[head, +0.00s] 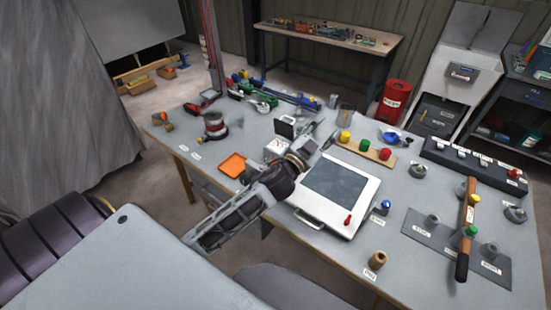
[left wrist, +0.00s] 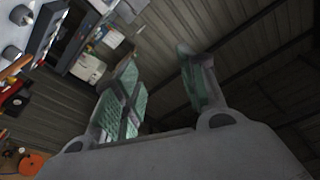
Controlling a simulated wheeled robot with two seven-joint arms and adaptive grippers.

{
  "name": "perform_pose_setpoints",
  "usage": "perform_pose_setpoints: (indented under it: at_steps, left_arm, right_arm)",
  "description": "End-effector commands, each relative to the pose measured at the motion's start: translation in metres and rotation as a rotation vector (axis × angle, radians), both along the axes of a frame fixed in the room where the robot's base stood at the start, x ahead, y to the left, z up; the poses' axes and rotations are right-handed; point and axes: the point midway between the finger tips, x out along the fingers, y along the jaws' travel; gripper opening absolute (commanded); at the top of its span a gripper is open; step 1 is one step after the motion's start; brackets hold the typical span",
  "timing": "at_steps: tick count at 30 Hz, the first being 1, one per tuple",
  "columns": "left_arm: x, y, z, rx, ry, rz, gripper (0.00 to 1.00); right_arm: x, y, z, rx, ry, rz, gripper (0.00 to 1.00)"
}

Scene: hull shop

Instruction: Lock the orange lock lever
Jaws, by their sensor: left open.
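An orange-brown bar (head: 467,215) with a dark grip at its near end lies across a grey plate (head: 415,235) at the right of the workbench; it is the thing most like the orange lock lever, but I cannot tell its lock position. Yellow and green knobs show along the bar. My left gripper (head: 322,138) is over the middle of the bench, far left of the bar and apart from it. In the left wrist view its two green-padded fingers (left wrist: 157,62) are apart with nothing between them. My right gripper is not in view.
A coloured-knob board (head: 365,152), a dark switch strip (head: 470,165) and an orange tray (head: 232,165) are also on the bench (head: 310,265).

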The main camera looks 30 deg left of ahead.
Motion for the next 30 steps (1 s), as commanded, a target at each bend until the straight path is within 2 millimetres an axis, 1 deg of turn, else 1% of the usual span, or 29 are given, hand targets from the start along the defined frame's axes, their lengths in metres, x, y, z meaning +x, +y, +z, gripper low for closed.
perform_pose_setpoints:
  at_steps: [1, 3, 6, 12, 15, 19, 22, 25, 30]
  left_arm:
    - [0.002, -0.007, 0.011, 0.019, -0.043, -0.034, 0.41]
    - [0.003, -0.018, 0.026, 0.044, -0.102, -0.084, 0.41]
    - [0.002, -0.034, 0.045, 0.084, -0.178, -0.157, 0.41]
    - [-0.005, -0.067, 0.071, 0.176, -0.306, -0.318, 0.41]
    - [-0.01, -0.082, 0.079, 0.229, -0.356, -0.401, 0.41]
    - [-0.019, -0.102, 0.085, 0.304, -0.408, -0.514, 0.41]
    - [-0.025, -0.115, 0.085, 0.367, -0.435, -0.599, 0.41]
    - [-0.032, -0.126, 0.082, 0.433, -0.453, -0.685, 0.41]
    - [-0.042, -0.139, 0.07, 0.555, -0.455, -0.829, 0.41]
  right_arm:
    - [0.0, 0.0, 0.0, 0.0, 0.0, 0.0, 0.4]
    - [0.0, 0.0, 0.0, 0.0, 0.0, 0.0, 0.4]
    - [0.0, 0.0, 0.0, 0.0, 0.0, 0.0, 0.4]
    - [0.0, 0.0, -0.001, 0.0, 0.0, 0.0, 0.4]
    - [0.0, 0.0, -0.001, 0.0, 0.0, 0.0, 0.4]
    - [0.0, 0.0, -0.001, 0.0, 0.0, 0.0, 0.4]
    - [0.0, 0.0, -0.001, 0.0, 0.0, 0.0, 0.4]
    - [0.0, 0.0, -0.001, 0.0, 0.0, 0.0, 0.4]
    - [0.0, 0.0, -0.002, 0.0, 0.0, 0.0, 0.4]
